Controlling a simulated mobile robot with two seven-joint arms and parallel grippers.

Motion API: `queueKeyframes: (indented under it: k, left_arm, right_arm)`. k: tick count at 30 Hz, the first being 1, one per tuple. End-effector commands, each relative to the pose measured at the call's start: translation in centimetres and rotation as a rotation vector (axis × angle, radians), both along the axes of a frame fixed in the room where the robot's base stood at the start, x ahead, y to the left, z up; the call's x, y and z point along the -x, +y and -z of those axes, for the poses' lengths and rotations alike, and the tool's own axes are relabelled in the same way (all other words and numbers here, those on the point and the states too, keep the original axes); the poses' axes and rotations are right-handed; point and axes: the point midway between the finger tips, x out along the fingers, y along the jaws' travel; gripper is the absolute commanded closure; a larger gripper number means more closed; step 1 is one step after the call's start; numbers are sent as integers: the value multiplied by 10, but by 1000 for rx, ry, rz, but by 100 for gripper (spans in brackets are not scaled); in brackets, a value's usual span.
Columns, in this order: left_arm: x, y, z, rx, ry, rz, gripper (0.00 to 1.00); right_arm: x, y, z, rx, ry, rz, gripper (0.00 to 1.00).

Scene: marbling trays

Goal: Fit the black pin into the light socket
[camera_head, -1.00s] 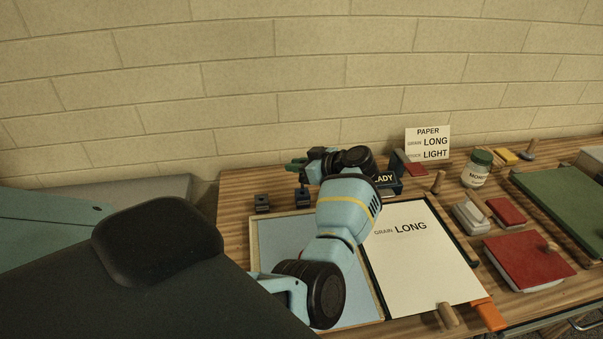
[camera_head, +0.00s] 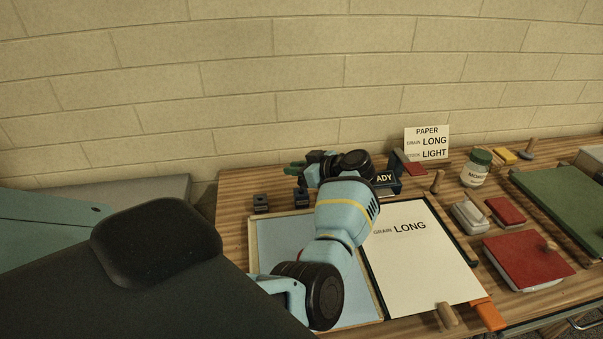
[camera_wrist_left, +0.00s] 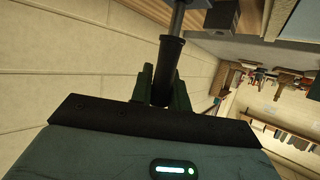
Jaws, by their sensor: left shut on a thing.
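My left gripper (camera_head: 293,168) reaches over the back left of the table, its green fingertips pointing left. In the left wrist view its two green fingers (camera_wrist_left: 164,88) are closed around a black pin (camera_wrist_left: 170,58). A grey shaft extends from the pin toward the top of that view. Two small dark blocks, one at the left (camera_head: 261,203) and one at the right (camera_head: 301,198), stand on the table just below the gripper in the head view. Their openings are too small to make out, and I cannot tell which is the light socket. My right gripper is out of view.
A shallow tray (camera_head: 252,245) and a white sheet marked LONG (camera_head: 420,260) lie in front, partly under my left arm. A card (camera_head: 427,143) reads grain LONG, stock LIGHT. A jar (camera_head: 475,170), red pads and a green board (camera_head: 560,200) lie to the right.

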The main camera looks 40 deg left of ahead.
Motion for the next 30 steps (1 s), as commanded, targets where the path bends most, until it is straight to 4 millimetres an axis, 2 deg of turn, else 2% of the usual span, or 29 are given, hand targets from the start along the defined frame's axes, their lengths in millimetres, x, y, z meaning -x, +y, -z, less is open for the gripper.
queueKeyframes:
  k: [30]
  left_arm:
    - [0, 0, 22, 0, 1, 1, 100]
  right_arm:
    - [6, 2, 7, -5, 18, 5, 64]
